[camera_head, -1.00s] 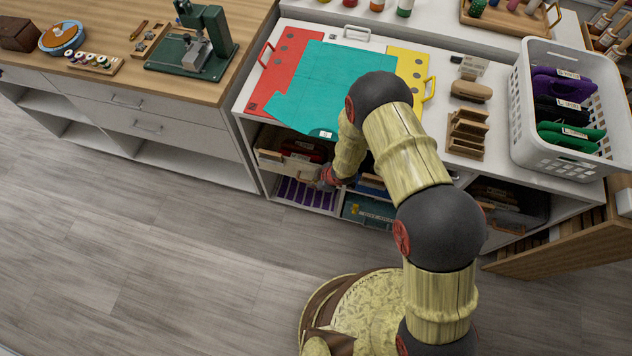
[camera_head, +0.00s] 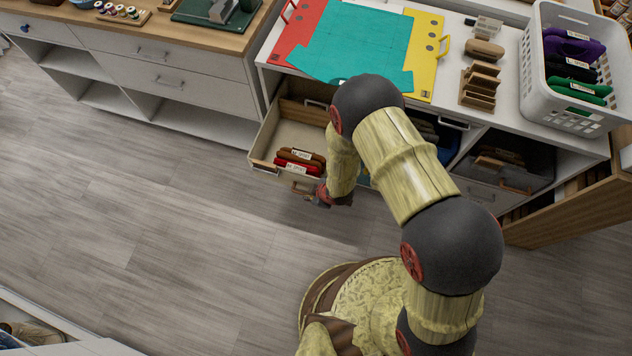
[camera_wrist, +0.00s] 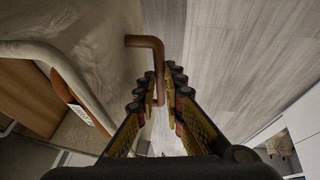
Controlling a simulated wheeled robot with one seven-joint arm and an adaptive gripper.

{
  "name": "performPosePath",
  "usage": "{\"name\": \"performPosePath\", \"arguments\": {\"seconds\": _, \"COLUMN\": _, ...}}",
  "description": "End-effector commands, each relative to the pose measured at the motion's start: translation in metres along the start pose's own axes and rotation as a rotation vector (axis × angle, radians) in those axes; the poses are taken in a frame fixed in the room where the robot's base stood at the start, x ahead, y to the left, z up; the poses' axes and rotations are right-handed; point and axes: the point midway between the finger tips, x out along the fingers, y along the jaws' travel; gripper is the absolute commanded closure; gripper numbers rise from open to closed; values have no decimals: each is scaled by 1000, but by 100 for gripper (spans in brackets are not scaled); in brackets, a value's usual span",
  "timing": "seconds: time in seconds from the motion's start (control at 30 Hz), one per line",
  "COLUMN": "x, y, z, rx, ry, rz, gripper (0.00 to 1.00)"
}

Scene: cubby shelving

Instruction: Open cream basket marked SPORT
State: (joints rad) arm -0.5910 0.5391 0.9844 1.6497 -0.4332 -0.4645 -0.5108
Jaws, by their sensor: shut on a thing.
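The cream basket (camera_head: 259,140) is slid well out of the cubby under the counter, at the centre left of the head view. Its cream front (camera_wrist: 95,25) fills the upper left of the wrist view. The brown bar handle (camera_wrist: 146,41) on its front also shows in the head view (camera_head: 300,187). My gripper (camera_head: 315,197) is in front of the basket, and in the wrist view its fingers (camera_wrist: 158,85) are shut on the handle. Red and brown labelled items (camera_head: 298,162) lie inside the basket. No SPORT marking is readable.
A white counter (camera_head: 450,80) with a teal sheet (camera_head: 350,50) lies above. A white perforated basket (camera_head: 535,100) stands at the right. A drawer unit (camera_head: 170,85) is at the left. The grey wood floor (camera_head: 150,230) in front is clear.

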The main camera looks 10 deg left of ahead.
Motion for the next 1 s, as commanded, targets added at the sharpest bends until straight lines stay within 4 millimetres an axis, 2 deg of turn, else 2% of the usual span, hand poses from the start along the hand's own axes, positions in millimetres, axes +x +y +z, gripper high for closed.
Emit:
{"name": "performPosePath", "arguments": {"seconds": 0.03, "x": -2, "y": -14, "z": -1, "rx": -4, "ry": 0, "rz": -4, "gripper": 100}}
{"name": "performPosePath", "arguments": {"seconds": 0.2, "x": -9, "y": -48, "z": -4, "rx": -5, "ry": 0, "rz": -3, "gripper": 100}}
{"name": "performPosePath", "arguments": {"seconds": 0.4, "x": -14, "y": -74, "z": -6, "rx": -3, "ry": 0, "rz": -2, "gripper": 100}}
{"name": "performPosePath", "arguments": {"seconds": 0.6, "x": -16, "y": -85, "z": -7, "rx": -2, "ry": 1, "rz": -1, "gripper": 100}}
{"name": "performPosePath", "arguments": {"seconds": 1.0, "x": -16, "y": -86, "z": -7, "rx": -1, "ry": 1, "rz": 0, "gripper": 100}}
